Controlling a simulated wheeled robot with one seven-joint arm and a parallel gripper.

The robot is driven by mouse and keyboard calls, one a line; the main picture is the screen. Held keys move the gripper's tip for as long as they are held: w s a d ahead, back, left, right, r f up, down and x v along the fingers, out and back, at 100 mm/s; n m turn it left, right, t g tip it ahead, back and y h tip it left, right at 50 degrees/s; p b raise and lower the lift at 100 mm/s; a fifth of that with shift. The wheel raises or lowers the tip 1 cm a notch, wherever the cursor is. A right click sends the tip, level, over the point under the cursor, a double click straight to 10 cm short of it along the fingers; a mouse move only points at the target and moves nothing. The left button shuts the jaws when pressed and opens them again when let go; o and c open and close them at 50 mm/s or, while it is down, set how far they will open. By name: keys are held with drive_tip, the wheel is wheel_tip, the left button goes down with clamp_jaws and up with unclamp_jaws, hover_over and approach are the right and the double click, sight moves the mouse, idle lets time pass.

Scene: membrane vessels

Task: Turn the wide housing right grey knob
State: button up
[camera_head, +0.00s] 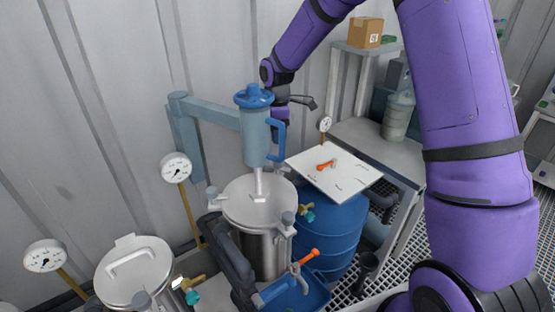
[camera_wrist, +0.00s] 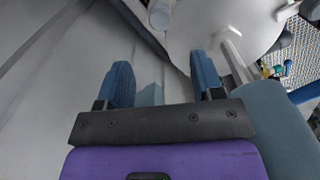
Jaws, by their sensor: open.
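A wide steel housing with a round lid (camera_head: 258,202) stands at the middle of the head view. A grey knob (camera_head: 288,219) sits at the right of its rim, and another grey knob (camera_head: 211,193) at the left. My gripper (camera_wrist: 164,78) is open in the wrist view, with nothing between its two blue fingers. In the head view it is mostly hidden behind the blue-topped column, above the housing and apart from the right knob. A pale lid shows at the top of the wrist view; I cannot tell which knob appears there.
A grey-blue column (camera_head: 256,135) with a blue cap and handle rises over the lid on a wall arm (camera_head: 205,110). A smaller lidded vessel (camera_head: 136,270) stands lower left. A white board (camera_head: 333,172) lies over a blue barrel (camera_head: 335,232). Gauges stand nearby.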

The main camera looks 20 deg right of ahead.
sight(277, 160)
wheel_tip(277, 160, down, 10)
drive_tip(key=shift+f, duration=0.15)
idle(0.3)
drive_tip(key=shift+c, duration=0.4)
drive_tip(key=c, duration=0.8)
drive_tip(key=shift+c, duration=0.2)
